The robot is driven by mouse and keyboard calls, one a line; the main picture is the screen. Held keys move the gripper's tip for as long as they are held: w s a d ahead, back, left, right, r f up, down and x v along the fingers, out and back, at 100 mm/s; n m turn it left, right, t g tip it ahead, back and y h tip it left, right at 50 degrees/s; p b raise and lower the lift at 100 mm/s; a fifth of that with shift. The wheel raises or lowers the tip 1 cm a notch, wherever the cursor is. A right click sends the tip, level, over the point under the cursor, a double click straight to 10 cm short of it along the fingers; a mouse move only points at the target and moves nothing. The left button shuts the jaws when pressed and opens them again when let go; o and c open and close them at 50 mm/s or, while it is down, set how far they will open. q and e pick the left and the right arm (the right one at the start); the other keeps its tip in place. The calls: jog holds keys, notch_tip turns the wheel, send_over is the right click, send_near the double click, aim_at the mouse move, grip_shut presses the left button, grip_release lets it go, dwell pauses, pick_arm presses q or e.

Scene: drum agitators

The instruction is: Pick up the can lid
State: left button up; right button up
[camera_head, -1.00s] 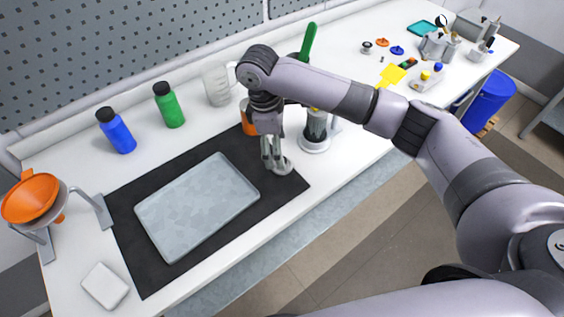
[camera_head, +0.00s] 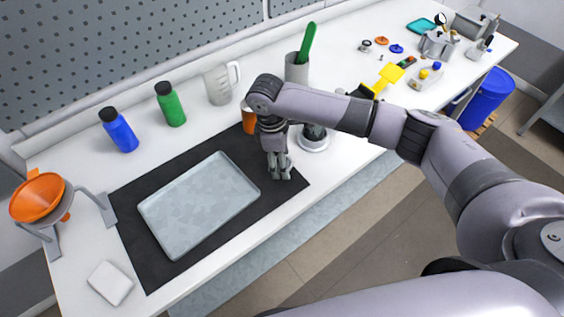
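My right gripper (camera_head: 280,172) points down over the right end of the black mat (camera_head: 143,270), right of the grey tray (camera_head: 173,248). Its fingertips are close to the mat. They are small and overlap in this view, so I cannot tell how far apart they are or whether anything is between them. I cannot make out the can lid clearly. An orange can (camera_head: 248,118) stands behind my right wrist and is partly hidden by it. My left gripper is out of view.
Green (camera_head: 171,106) and blue (camera_head: 119,131) bottles and a clear jug (camera_head: 220,84) stand along the back. An orange funnel (camera_head: 40,198) on a stand is at left, with a white block (camera_head: 110,283) in front. A grey round-based device (camera_head: 314,140) stands right of my gripper.

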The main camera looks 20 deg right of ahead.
jog(key=c, duration=0.6)
jog(key=shift+r, duration=0.15)
